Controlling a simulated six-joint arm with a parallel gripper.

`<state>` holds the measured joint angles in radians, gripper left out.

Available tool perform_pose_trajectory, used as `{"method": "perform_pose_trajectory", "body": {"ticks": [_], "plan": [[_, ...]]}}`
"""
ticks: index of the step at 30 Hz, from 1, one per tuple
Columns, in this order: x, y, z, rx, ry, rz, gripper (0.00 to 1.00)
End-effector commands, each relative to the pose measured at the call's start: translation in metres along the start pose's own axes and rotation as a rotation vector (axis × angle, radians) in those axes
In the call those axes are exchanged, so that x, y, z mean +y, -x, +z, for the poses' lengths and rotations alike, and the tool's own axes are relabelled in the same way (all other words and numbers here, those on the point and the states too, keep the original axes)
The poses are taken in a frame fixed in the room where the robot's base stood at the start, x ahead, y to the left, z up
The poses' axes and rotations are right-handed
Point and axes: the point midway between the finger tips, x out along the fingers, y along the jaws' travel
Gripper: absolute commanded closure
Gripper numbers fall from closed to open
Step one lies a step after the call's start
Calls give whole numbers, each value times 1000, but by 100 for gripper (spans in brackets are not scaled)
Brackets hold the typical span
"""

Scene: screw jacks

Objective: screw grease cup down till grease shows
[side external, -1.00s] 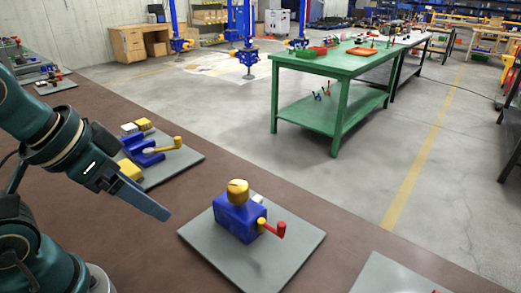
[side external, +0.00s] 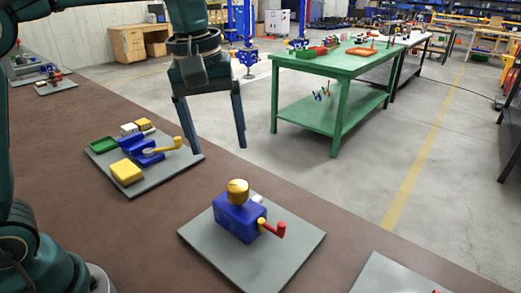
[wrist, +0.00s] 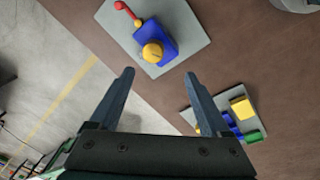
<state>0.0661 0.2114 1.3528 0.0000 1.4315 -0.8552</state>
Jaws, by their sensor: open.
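The grease cup (side external: 238,191) is a yellow knob on top of a blue block (side external: 238,217), which sits on a grey plate (side external: 208,248) on the brown bench. In the wrist view the yellow cup (wrist: 153,52) shows on the blue block (wrist: 163,32), beyond my fingertips. My gripper (side external: 218,150) is open and empty, pointing down, above and behind the block in the side view. Its two fingers (wrist: 158,75) are wide apart in the wrist view and touch nothing. I cannot make out any grease at the cup.
A crank with a red handle (side external: 281,230) sticks out from the block's right side. A second grey plate to the left holds a blue part (side external: 143,154), a yellow block (side external: 127,172) and a green tray (side external: 104,145). Bare brown bench lies between the plates.

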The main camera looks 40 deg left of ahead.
Motion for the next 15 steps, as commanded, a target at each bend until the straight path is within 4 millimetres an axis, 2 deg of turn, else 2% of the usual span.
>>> {"method": "perform_pose_trajectory", "body": {"ticks": [1, 6, 15], "plan": [[7, -11, -4, -20, 10, -22, 19], [21, -40, -10, -62, 9, -71, 19], [20, -68, -6, -99, -2, -114, 19]]}}
